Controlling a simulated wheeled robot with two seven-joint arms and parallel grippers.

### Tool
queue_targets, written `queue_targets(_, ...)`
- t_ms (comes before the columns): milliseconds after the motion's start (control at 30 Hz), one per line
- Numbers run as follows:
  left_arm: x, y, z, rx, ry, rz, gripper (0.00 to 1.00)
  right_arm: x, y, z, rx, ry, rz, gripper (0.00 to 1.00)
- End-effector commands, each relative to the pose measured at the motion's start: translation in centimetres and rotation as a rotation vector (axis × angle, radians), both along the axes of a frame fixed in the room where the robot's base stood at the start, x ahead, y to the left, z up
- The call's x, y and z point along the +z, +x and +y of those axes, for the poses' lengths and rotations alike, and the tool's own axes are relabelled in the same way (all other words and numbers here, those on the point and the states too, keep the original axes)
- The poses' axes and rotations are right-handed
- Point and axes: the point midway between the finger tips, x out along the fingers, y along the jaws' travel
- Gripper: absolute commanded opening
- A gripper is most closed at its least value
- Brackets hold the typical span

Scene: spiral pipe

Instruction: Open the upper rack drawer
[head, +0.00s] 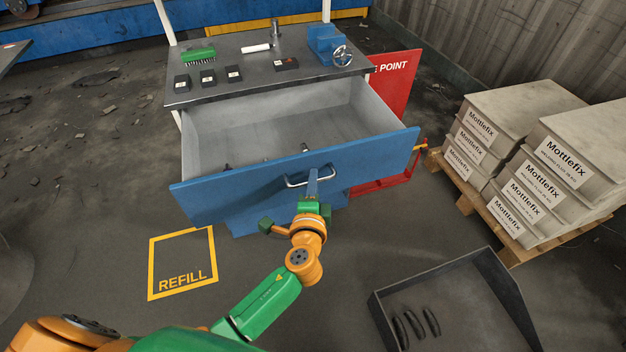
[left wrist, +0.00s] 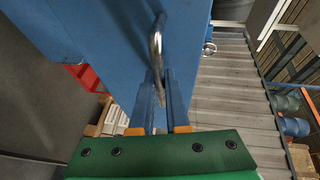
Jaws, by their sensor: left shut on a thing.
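The upper rack drawer (head: 285,178) has a blue front and grey inside, and stands pulled well out from under the dark worktop. A few small dark items lie inside near its front panel. Its metal bar handle (head: 297,182) is in the middle of the front. My left gripper (head: 311,180) is shut on the handle. In the left wrist view the handle (left wrist: 156,45) passes between the blue fingers (left wrist: 160,92), with the blue drawer front behind. My right gripper is not in view.
The worktop (head: 225,98) carries a green brush (head: 198,55), small dark boxes and a blue vise (head: 328,45). A dark open tray (head: 455,300) lies front right. The floor around the yellow REFILL square (head: 182,262) is clear.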

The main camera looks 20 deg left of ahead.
Motion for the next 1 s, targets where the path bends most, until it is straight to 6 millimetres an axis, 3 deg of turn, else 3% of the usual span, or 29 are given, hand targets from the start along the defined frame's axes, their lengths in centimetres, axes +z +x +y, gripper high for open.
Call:
queue_targets(133, 0.0, 0.0, 0.0, -0.001, -0.001, 0.0, 0.0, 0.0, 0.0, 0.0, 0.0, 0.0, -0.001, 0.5)
queue_targets(167, 0.0, 0.0, 0.0, -0.001, -0.001, 0.0, 0.19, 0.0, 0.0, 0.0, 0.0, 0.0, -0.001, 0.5)
queue_targets(267, 0.0, 0.0, 0.0, -0.001, -0.001, 0.0, 0.43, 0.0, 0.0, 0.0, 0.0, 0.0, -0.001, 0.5)
queue_targets(567, 0.0, -0.2, -0.1, -0.001, -0.001, 0.0, 0.43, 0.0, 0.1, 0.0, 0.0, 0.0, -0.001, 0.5)
queue_targets(833, 0.8, -5.3, -1.1, -0.002, -0.003, 0.002, 0.43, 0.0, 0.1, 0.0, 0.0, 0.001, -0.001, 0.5)
queue_targets(1000, 1.2, -6.8, -1.4, -0.001, -0.001, 0.0, 0.43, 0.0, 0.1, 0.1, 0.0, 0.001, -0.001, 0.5)
